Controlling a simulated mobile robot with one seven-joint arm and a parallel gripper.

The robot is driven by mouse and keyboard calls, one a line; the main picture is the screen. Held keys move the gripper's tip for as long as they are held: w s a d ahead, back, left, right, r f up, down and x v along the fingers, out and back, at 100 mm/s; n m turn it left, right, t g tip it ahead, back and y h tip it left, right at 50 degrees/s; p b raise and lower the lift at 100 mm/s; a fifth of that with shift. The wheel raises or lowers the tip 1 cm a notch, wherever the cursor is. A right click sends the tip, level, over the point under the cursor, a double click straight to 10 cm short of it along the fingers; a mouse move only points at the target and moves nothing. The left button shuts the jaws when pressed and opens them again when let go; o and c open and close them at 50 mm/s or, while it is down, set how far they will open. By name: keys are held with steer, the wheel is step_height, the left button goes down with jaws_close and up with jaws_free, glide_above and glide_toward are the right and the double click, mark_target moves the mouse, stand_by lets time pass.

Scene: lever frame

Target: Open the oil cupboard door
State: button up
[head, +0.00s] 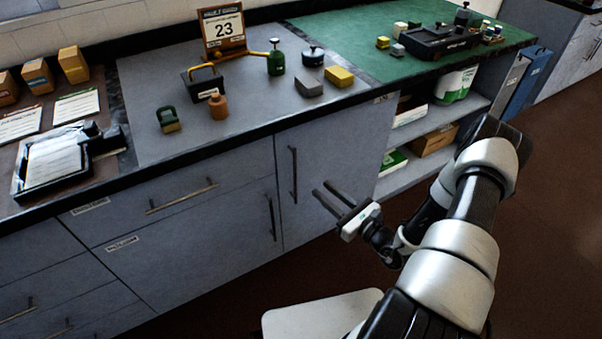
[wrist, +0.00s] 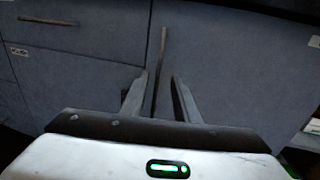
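Two grey-blue cupboard doors meet under the counter, a right door (head: 330,155) and a left door (head: 195,240). Each has an upright dark bar handle near their shared seam: the right door's handle (head: 293,175) and the left door's handle (head: 271,218). Both doors look shut. The labels are too small to read, so I cannot tell which is the oil cupboard. My gripper (head: 323,188) is open and empty, in front of the right door. In the wrist view, an upright handle (wrist: 163,45) shows above and between the spread fingers (wrist: 153,90), apart from them.
A drawer with a long handle (head: 182,196) is above the left door. Open shelves (head: 435,122) with boxes stand right of the doors. The counter (head: 222,128) holds a calendar sign (head: 223,30), bottles and small blocks. The floor (head: 545,210) at right is clear.

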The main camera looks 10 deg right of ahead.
steer(key=b+x, duration=0.1)
steer(key=x, duration=1)
steer(key=shift+w, duration=0.1)
jaws_close()
